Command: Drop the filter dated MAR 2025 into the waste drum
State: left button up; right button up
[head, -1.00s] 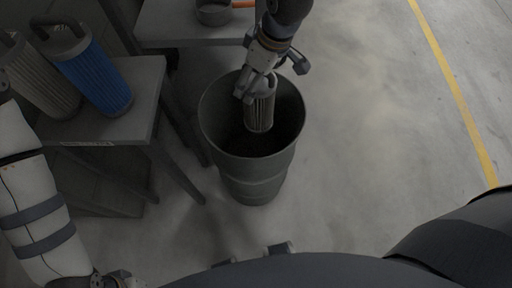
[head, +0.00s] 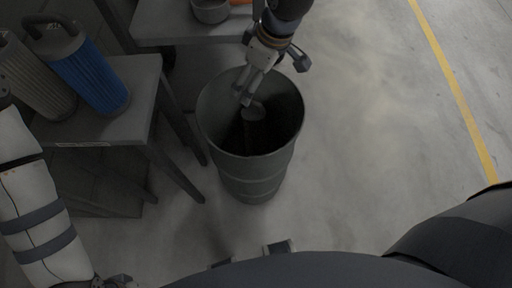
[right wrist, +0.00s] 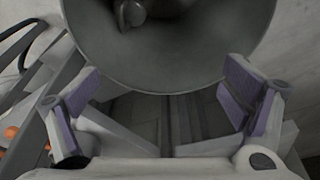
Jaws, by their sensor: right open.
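The waste drum (head: 250,176) is a grey-green open-topped drum on the floor. A filter (head: 256,118) is inside it, dark and mostly in shadow; its handle end shows, and its date cannot be read. In the right wrist view the drum's inner wall (right wrist: 190,60) fills the top and the filter's end (right wrist: 130,12) shows inside. My right gripper (head: 247,98) is above the drum's mouth, open and empty; its spread fingers show in the right wrist view (right wrist: 165,105). My left gripper (head: 120,282) is only partly in view at the bottom left.
A second table (head: 175,22) behind the drum holds a grey bowl (head: 210,12). The floor right of the drum is clear.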

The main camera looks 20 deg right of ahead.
jog(key=v, duration=1)
jog(key=shift+r, duration=0.35)
jog(key=shift+s+d, duration=0.1)
